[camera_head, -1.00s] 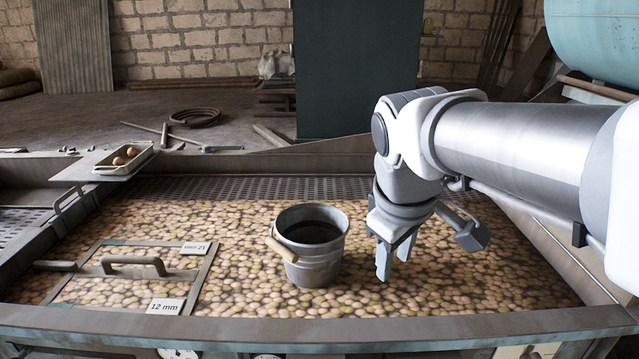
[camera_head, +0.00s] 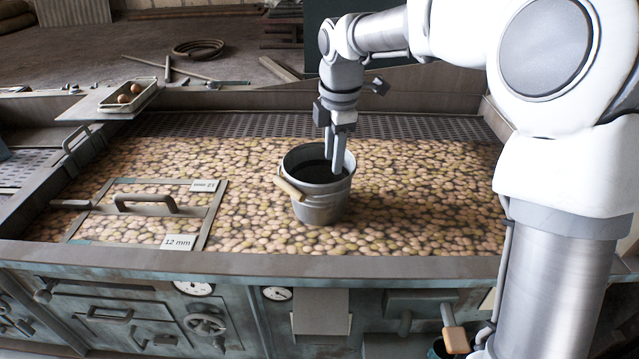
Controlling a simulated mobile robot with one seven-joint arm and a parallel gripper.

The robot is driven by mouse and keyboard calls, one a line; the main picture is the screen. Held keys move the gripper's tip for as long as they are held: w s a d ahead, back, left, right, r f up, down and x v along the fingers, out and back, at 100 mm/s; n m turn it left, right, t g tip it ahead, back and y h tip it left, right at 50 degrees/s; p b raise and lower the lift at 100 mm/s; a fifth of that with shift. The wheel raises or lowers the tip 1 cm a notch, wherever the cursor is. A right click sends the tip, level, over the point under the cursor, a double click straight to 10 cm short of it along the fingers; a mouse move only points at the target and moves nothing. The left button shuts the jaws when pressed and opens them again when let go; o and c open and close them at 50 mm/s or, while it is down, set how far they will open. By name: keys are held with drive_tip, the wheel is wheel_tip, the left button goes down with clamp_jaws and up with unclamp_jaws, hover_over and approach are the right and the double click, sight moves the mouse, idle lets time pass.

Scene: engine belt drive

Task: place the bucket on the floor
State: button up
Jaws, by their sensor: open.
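The grey metal bucket (camera_head: 320,208) stands upright on the bed of brownish, potato-like pieces (camera_head: 420,215), with its wooden-gripped handle (camera_head: 289,188) hanging down on its left side. My gripper (camera_head: 334,172) is open, pointing down at the right part of the bucket's mouth. Its fingertips overlap the dark opening in the picture; I cannot tell whether the rim is between the fingers or whether they touch it. The bare floor (camera_head: 105,50) shows behind the machine.
A framed panel with a handle (camera_head: 147,203) and number labels lies left of the bucket. A small tray (camera_head: 127,97) holds round brown items. The machine's front edge (camera_head: 250,262) has gauges and handles below. A wooden grip (camera_head: 456,340) shows at the lower right.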

sight(329, 210)
drive_tip(key=f, duration=0.4)
drive_tip(key=w+f, duration=0.1)
drive_tip(key=f, duration=0.4)
drive_tip(key=f+p, duration=0.1)
drive_tip(key=f, duration=0.4)
drive_tip(key=shift+w+a+f, duration=0.25)
drive_tip(key=shift+w+a, duration=0.1)
drive_tip(key=shift+c, duration=0.2)
clamp_jaws()
drive_tip(key=shift+r, duration=0.1)
idle(0.5)
